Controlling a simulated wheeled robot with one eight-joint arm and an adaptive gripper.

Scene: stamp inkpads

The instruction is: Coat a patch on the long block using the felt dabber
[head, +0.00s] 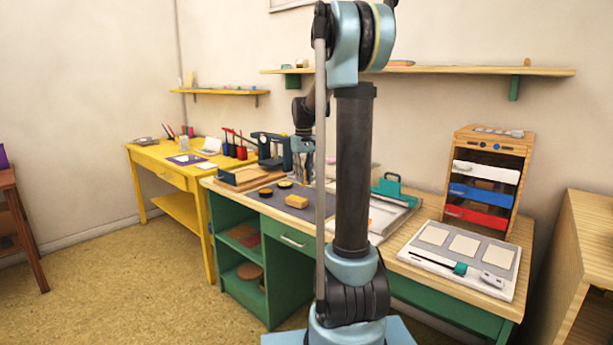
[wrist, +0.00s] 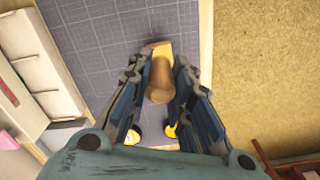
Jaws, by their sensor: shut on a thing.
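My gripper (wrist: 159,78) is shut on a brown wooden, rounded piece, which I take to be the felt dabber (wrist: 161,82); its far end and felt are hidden. In the wrist view a pale wooden block (wrist: 158,47), likely the long block, shows just beyond the dabber. Whether the two touch, I cannot tell. My gripper (head: 307,165) is above the mat there, partly hidden by my arm.
A wooden tray (head: 248,177) and a dark press-like device (head: 270,148) stand left and behind. A drawer unit (head: 487,182) and white panel (head: 462,257) occupy the right end.

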